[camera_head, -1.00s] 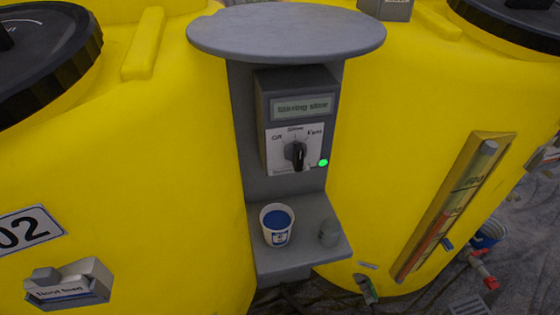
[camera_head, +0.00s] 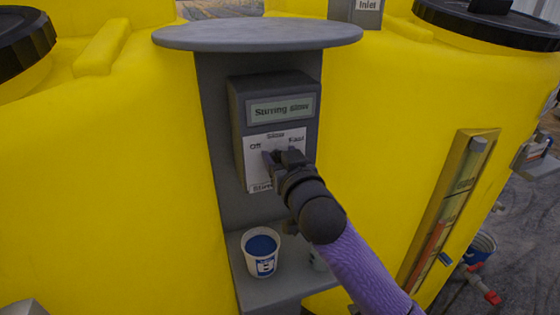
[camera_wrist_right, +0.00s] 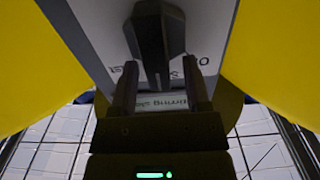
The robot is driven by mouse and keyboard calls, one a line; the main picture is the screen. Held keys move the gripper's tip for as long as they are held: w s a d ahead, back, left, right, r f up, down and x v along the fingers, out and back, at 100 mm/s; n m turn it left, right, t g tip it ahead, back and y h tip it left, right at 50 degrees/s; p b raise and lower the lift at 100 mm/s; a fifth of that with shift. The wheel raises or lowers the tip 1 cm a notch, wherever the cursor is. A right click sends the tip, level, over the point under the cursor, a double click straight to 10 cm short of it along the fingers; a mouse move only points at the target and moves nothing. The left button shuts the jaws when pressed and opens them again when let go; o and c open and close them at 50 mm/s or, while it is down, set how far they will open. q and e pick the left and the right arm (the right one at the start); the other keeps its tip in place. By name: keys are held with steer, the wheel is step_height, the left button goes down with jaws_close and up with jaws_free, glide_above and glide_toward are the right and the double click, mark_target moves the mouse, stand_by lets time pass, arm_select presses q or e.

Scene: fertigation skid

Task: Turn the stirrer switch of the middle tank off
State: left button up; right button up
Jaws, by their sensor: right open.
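The stirrer switch box (camera_head: 236,125) is grey and stands on a grey panel between two yellow tanks. Its display (camera_head: 281,109) reads "Stirring Slow". The white dial plate (camera_head: 256,178) carries the marks Off, Slow and Fast. My right gripper (camera_head: 285,158) is in front of the dial and hides the knob in the head view. In the right wrist view the black knob (camera_wrist_right: 153,42) shows between the two open fingers of the right gripper (camera_wrist_right: 160,92), with gaps beside it. I cannot tell whether they touch it. My left gripper is not in view.
A round grey top (camera_head: 258,33) overhangs the box. A white cup with blue contents (camera_head: 261,253) stands on the small shelf (camera_head: 283,288) below, close to my right arm. A level gauge (camera_head: 455,205) is on the right yellow tank (camera_head: 385,110).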

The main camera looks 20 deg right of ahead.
steer(key=shift+w, duration=0.15)
jaws_close()
steer(key=shift+f, duration=0.1)
